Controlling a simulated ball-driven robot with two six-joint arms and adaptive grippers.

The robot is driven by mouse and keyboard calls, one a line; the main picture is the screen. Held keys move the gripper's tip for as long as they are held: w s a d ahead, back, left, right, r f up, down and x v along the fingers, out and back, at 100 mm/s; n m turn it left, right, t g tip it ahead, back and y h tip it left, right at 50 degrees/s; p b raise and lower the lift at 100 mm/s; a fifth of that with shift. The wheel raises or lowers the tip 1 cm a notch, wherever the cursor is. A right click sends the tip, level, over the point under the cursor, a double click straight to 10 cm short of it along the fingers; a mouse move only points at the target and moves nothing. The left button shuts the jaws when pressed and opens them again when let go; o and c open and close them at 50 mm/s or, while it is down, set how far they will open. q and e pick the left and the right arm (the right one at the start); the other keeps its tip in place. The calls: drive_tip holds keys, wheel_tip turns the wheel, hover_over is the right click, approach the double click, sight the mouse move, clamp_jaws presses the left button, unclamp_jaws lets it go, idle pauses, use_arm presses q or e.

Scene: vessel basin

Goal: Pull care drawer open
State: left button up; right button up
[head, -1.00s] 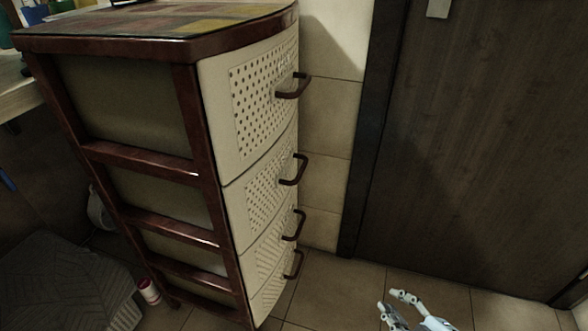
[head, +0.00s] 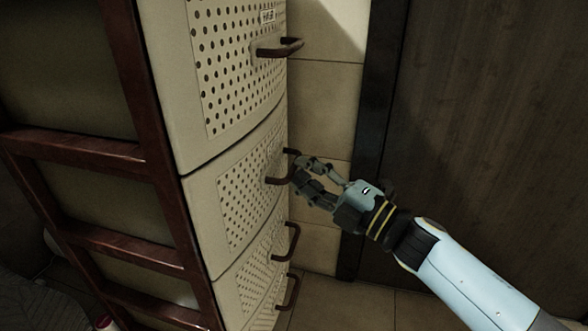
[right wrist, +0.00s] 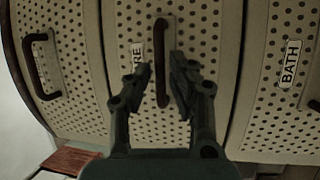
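The care drawer (head: 240,205) is the second front from the top in the head view, cream and perforated, and it looks closed. Its label (right wrist: 138,54) is partly covered by a finger in the right wrist view, with "RE" readable. Its dark brown bar handle (right wrist: 162,45) also shows in the head view (head: 281,181). My right gripper (head: 301,178) is at this handle. In the right wrist view the gripper (right wrist: 160,74) is open, with one finger on each side of the handle and gaps visible. My left gripper is not in view.
The neighbouring drawer with the "BATH" label (right wrist: 290,62) and the top handle (head: 279,48) are close by. Lower handles (head: 286,242) sit beneath. A tiled wall (head: 325,110) and dark door (head: 480,130) stand right of the cabinet. Floor is clear below the arm.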

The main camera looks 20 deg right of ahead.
drive_tip(key=shift+x, duration=1.4)
clamp_jaws()
